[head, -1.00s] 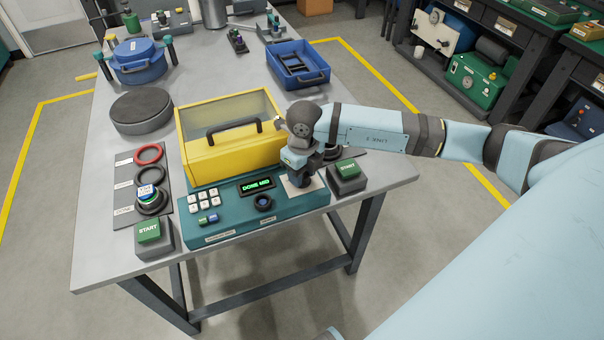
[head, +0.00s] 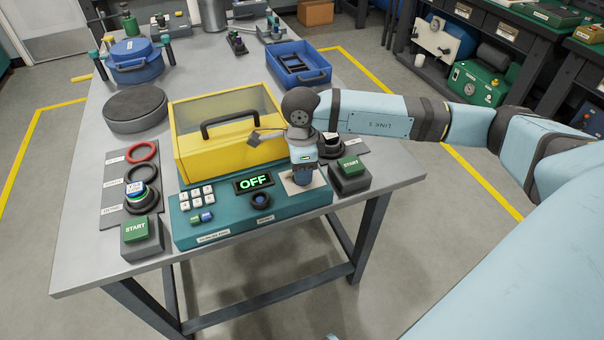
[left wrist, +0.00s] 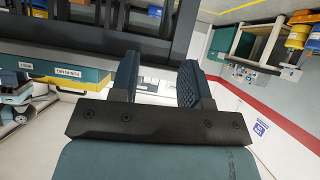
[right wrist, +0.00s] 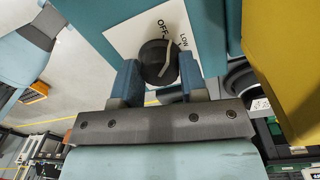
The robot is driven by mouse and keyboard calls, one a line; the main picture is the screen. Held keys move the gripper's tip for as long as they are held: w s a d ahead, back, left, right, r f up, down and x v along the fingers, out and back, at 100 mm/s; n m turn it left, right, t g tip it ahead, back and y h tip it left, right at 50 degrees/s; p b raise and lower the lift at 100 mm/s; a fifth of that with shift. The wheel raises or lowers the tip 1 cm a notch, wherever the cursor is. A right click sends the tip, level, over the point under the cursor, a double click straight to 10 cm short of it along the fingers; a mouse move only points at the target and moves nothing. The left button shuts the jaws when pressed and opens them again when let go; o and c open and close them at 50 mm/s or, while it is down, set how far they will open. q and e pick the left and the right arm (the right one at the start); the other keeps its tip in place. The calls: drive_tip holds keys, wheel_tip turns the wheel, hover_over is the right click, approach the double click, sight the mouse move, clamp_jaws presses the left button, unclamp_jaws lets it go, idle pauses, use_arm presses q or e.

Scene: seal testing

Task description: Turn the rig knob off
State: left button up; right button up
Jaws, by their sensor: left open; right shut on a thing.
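The rig (head: 225,226) is a teal console with a yellow lidded chamber (head: 215,165) behind it. Its display (head: 254,182) reads OFF in green. The black rig knob (right wrist: 157,60) sits on a white plate marked OFF and LOW in the right wrist view. Its pale pointer line shows between the fingers. My right gripper (right wrist: 160,78) is shut on the knob, one finger on each side. In the head view the right gripper (head: 303,180) points down at the console's right end and hides the knob. My left gripper (left wrist: 160,80) is open and empty, away from the rig.
Green START buttons stand left (head: 136,230) and right (head: 351,165) of the console. A mat with rings (head: 118,190) lies at left. A blue tray (head: 318,77) and a blue pot (head: 135,62) stand farther back on the grey table.

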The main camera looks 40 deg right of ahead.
drive_tip(key=shift+n, duration=0.5)
drive_tip(key=shift+n+b, duration=0.6)
use_arm(q)
drive_tip(key=shift+w+d+f+b, duration=0.1)
drive_tip(key=shift+d+f+b, duration=0.05)
drive_tip(key=shift+d+b, duration=0.15)
use_arm(e)
drive_tip(key=shift+n, duration=0.5)
use_arm(q)
drive_tip(key=shift+r, duration=0.2)
use_arm(e)
drive_tip(key=shift+r, duration=0.1)
use_arm(q)
drive_tip(key=shift+f, duration=0.1)
drive_tip(key=shift+a+f, duration=0.1)
drive_tip(key=shift+f, duration=0.05)
use_arm(e)
drive_tip(key=o, duration=0.9)
use_arm(q)
drive_tip(key=shift+a+p, duration=0.1)
drive_tip(key=shift+p, duration=0.65)
use_arm(e)
drive_tip(key=r, duration=1.3)
drive_tip(key=shift+w+r, duration=0.3)
drive_tip(key=shift+r, duration=0.1)
